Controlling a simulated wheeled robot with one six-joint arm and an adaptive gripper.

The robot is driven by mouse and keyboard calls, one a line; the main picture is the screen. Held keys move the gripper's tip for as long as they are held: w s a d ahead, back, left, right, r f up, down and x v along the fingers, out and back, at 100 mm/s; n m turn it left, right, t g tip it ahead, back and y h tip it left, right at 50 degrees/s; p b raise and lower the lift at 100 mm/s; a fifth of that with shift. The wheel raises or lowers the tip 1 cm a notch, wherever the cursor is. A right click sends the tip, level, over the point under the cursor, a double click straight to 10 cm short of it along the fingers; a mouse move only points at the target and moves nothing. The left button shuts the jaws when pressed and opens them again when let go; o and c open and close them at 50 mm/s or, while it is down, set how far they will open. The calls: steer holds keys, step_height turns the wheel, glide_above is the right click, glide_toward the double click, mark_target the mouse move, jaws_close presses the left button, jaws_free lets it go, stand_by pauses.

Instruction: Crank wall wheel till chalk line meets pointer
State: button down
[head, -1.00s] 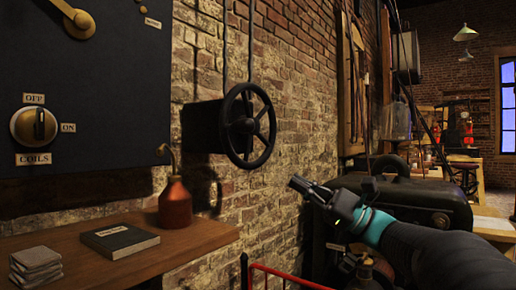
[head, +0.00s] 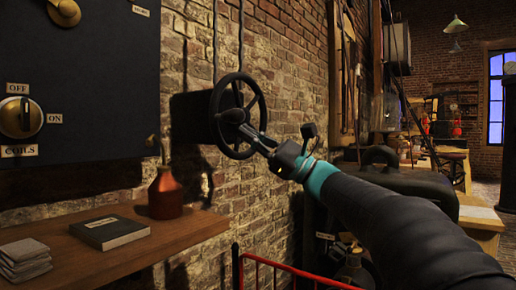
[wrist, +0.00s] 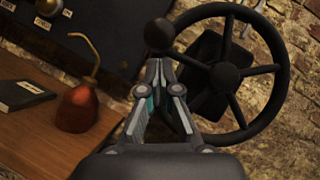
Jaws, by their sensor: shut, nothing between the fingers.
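The black spoked wall wheel (head: 238,75) is mounted on the brick wall, left of the middle in the head view. It fills the right of the wrist view (wrist: 284,72). Its round black crank knob (wrist: 160,34) stands out near the rim's upper left in the wrist view. My gripper (head: 246,129) is in front of the wheel, fingertips together and empty. In the wrist view its tips (wrist: 158,64) point at the knob, just below it; I cannot tell whether they touch. I can make out no chalk line or pointer in either view.
A wooden shelf (head: 120,262) at the left holds a copper oil can (head: 165,195), a dark book (head: 110,232) and a stack of pale pads (head: 22,258). A dark switch panel (head: 90,100) hangs above. A red rail (head: 290,270) stands at the bottom.

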steer(key=shift+s+a+r, duration=0.1)
steer(key=shift+a+r, duration=0.05)
steer(key=shift+r, duration=0.15)
steer(key=shift+r, duration=0.1)
steer(key=shift+s+a+r+m+t+p, duration=0.15)
steer(key=shift+s+r+m+t+p, duration=0.1)
steer(key=shift+r+m+t+p, duration=0.3)
